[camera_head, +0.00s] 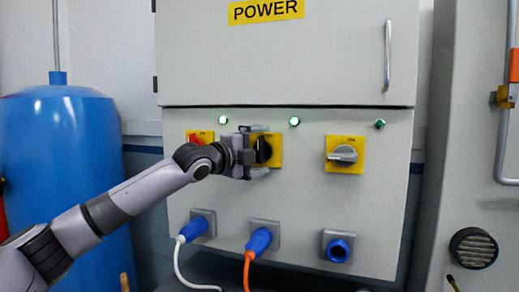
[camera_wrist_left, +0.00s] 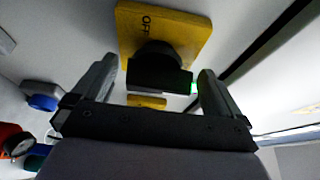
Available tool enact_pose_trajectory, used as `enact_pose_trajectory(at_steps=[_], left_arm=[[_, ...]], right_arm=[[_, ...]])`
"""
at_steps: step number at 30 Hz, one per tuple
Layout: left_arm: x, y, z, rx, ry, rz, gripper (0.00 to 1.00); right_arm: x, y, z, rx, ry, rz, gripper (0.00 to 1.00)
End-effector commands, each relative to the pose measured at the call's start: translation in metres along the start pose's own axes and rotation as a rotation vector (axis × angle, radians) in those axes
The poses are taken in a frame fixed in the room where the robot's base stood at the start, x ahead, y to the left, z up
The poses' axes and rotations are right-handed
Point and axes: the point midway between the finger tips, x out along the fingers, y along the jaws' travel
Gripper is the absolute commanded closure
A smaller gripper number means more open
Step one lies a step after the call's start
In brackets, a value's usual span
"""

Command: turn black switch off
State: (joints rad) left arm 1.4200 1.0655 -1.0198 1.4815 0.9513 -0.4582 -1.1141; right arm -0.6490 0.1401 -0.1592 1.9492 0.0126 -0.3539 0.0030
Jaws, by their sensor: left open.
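The black switch (camera_head: 266,150) is on a yellow plate in the middle of the grey power box, partly hidden by my gripper in the head view. In the left wrist view the black knob (camera_wrist_left: 160,72) stands out from its yellow plate (camera_wrist_left: 190,28), which bears the word OFF. My left gripper (camera_head: 262,152) is open at the switch. Its fingers are on either side of the knob in the left wrist view (camera_wrist_left: 157,75). I cannot tell whether they touch it. My right gripper is not in view.
A red switch (camera_head: 196,138) is left of it and a grey switch (camera_head: 343,155) right. Indicator lamps (camera_head: 294,121) sit above. Blue plugs (camera_head: 259,240) with cables and a blue socket (camera_head: 338,248) are below. A blue tank (camera_head: 60,150) stands left.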

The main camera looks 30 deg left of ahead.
Motion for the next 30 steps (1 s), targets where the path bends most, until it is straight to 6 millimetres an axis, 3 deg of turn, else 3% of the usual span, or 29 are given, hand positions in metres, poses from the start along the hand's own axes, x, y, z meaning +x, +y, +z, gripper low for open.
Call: enact_pose_trajectory(at_steps=[7,12,23,30], left_arm=[[0.001,0.000,0.000,0.000,0.001,0.000,0.00],[0.001,0.000,0.000,0.000,0.001,0.000,0.51],[0.001,0.003,0.000,-0.040,0.001,-0.014,0.51],[0.001,0.005,0.001,-0.172,0.000,-0.068,0.51]], right_arm=[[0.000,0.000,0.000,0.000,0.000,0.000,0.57],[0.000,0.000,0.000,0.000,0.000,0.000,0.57],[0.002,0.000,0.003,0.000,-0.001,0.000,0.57],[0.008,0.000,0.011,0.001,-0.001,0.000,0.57]])
